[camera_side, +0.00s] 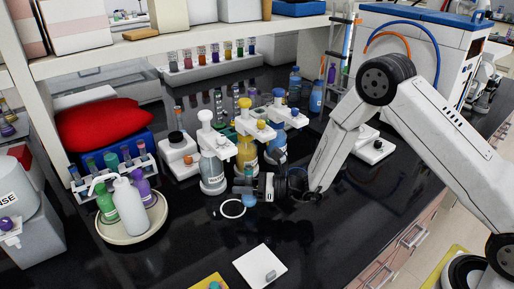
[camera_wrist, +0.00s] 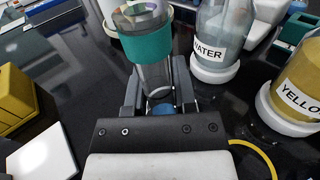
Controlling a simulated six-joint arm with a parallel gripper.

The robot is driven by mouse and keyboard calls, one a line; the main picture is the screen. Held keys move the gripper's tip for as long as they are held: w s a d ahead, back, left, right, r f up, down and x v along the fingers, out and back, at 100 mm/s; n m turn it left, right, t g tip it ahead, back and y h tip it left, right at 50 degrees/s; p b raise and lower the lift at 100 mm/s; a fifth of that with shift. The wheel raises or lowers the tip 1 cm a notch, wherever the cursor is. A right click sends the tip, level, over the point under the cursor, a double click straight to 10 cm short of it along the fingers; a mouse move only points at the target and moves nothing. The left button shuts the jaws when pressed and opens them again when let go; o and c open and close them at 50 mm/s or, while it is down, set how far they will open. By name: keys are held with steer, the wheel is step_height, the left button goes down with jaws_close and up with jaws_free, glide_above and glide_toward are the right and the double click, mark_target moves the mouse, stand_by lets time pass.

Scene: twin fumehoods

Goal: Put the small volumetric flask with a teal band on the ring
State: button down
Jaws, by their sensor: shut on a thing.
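The small volumetric flask has a teal band (camera_wrist: 152,44) round its clear neck, and its upper end is near the camera in the wrist view. My gripper (camera_wrist: 158,90) is shut on the neck below the band. A blue patch below the neck in the wrist view looks like the flask's bulb. In the side view my gripper (camera_side: 254,188) reaches left, low over the bench, with the blue bulb (camera_side: 249,200) under its tip. A white ring (camera_side: 232,208) lies on the black bench just left of the bulb. I cannot tell whether the bulb touches the bench.
A WATER bottle (camera_side: 212,165) and a yellow bottle (camera_side: 247,150) stand close behind my gripper. A yellow arc (camera_wrist: 262,158) shows at lower right in the wrist view. A round tray with squeeze bottles (camera_side: 130,232) is left. A white plate (camera_side: 260,267) lies in front.

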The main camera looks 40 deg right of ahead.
steer(key=shift+w+a, duration=0.45)
steer(key=shift+a, duration=0.1)
steer(key=shift+w+a+f, duration=0.25)
steer(key=shift+w+a, duration=0.25)
steer(key=shift+a, duration=0.1)
steer(key=shift+w+a+f, duration=0.25)
steer(key=shift+w+a, duration=0.25)
steer(key=shift+a, duration=0.05)
steer(key=shift+f, duration=0.25)
steer(key=shift+f, duration=0.1)
steer(key=shift+c, duration=2.1)
jaws_free()
steer(key=v, duration=1.2)
